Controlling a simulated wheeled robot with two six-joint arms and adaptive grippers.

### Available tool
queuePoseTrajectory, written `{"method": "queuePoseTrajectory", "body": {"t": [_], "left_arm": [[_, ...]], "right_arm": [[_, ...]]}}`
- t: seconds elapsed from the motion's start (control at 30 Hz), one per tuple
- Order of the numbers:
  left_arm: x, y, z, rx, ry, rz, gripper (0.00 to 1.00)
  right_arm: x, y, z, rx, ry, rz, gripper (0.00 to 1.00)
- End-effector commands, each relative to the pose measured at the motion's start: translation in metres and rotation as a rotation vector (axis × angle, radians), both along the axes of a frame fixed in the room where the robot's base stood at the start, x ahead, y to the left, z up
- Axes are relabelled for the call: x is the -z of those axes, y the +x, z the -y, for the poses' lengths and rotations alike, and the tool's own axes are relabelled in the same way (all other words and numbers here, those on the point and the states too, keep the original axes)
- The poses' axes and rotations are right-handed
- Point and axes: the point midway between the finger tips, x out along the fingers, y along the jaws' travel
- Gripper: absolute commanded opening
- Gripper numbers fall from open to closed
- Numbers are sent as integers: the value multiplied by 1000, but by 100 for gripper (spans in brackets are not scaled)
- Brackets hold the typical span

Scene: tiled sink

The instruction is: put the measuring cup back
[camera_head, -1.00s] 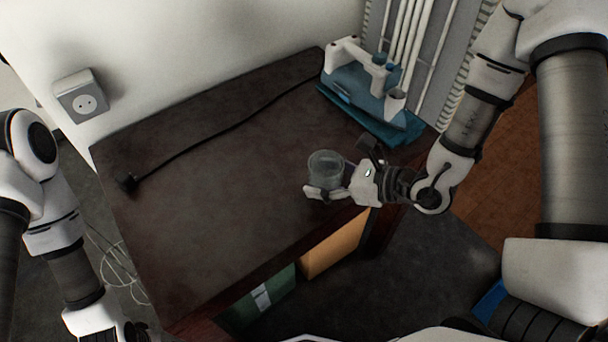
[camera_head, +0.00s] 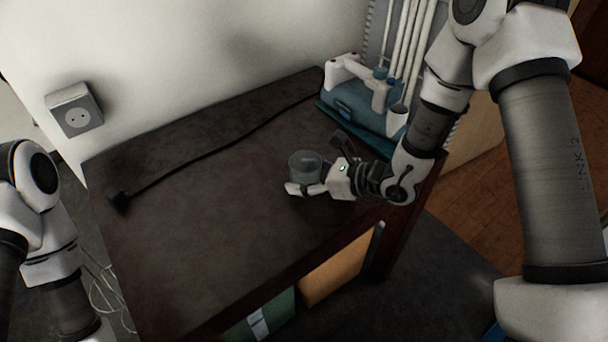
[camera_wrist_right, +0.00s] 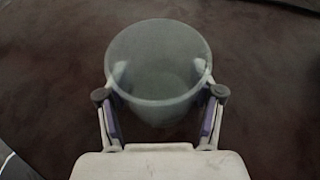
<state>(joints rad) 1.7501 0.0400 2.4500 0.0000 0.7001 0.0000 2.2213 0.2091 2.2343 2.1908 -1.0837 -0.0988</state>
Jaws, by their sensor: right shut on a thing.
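The measuring cup (camera_head: 304,163) is a clear, greyish round cup over the dark table, right of its middle in the head view. My right gripper (camera_head: 308,187) is shut on it. In the right wrist view the cup (camera_wrist_right: 158,70) stands between the two fingers (camera_wrist_right: 160,105), its open rim facing the camera. I cannot tell whether its base touches the table. My left arm shows at the left edge of the head view, but its gripper is out of view.
The dark table (camera_head: 190,210) is mostly clear. A black cable with a plug (camera_head: 119,201) lies along its back. A blue and white device (camera_head: 362,100) stands at the back right. A wall socket (camera_head: 76,112) is at the left. Boxes (camera_head: 338,268) sit under the table.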

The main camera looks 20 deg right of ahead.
Motion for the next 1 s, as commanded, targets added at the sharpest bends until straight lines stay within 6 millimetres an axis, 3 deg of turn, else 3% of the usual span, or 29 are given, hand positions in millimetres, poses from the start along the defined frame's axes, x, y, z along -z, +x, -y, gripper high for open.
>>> {"method": "queuePoseTrajectory", "body": {"t": [0.07,0.1,0.17,0.57,1.0], "left_arm": [[5,0,0,0,0,0,50],[4,0,0,0,0,0,50],[3,0,0,0,0,0,50],[-4,0,0,0,0,0,50],[-15,0,0,0,0,0,50]], "right_arm": [[4,0,0,0,0,0,24],[3,0,0,0,0,0,73],[3,0,0,0,0,0,91],[-4,0,0,0,0,0,91],[-35,-49,56,9,8,0,91]]}}
